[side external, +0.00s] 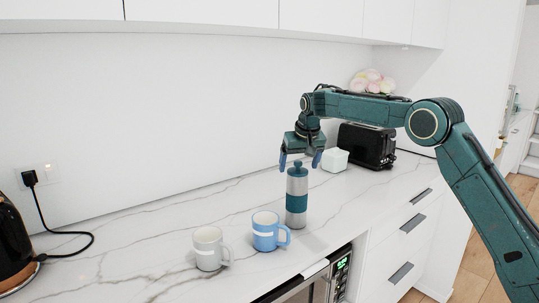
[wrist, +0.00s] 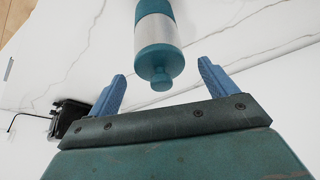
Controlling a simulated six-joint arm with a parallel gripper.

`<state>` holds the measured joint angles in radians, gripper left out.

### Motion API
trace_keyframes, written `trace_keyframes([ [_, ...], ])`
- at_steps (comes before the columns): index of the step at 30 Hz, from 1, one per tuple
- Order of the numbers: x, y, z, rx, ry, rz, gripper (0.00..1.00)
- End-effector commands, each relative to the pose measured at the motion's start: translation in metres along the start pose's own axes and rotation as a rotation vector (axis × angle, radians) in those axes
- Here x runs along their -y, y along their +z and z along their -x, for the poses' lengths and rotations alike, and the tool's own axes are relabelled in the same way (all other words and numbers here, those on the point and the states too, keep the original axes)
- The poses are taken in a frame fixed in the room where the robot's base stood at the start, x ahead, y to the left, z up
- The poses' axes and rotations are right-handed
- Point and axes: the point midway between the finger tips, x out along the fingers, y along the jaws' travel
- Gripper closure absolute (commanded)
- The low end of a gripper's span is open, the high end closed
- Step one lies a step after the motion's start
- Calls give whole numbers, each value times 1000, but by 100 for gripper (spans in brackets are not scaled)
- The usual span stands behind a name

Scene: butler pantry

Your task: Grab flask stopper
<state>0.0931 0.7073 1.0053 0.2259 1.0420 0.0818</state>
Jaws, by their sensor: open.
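The flask (side external: 297,202) stands upright on the marble counter, silver with a teal band. Its teal stopper (side external: 297,168) is on top, with a small knob. In the wrist view the stopper (wrist: 159,68) shows at the near end of the flask (wrist: 155,28). My gripper (side external: 300,164) is above the flask in the side view, its blue fingers spread, one to each side of the stopper's top. In the wrist view my gripper (wrist: 162,75) is open, with the stopper's knob between the fingers and a gap on both sides. Nothing is held.
A blue mug (side external: 266,235) and a grey mug (side external: 207,251) stand left of the flask. A kettle (side external: 12,245) is at far left. The counter's left middle is clear.

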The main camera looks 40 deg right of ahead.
Motion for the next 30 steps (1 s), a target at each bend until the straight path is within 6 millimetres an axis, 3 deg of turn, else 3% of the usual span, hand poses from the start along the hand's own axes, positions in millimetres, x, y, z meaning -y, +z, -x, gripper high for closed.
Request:
trace_keyframes([
  [8, 0, 0, -26, 0, 1, -2, 15],
  [23, 0, 0, -26, 0, 0, -1, 15],
  [26, 0, 0, -26, 0, 0, -1, 29],
  [30, 0, 0, -26, 0, 0, -1, 57],
])
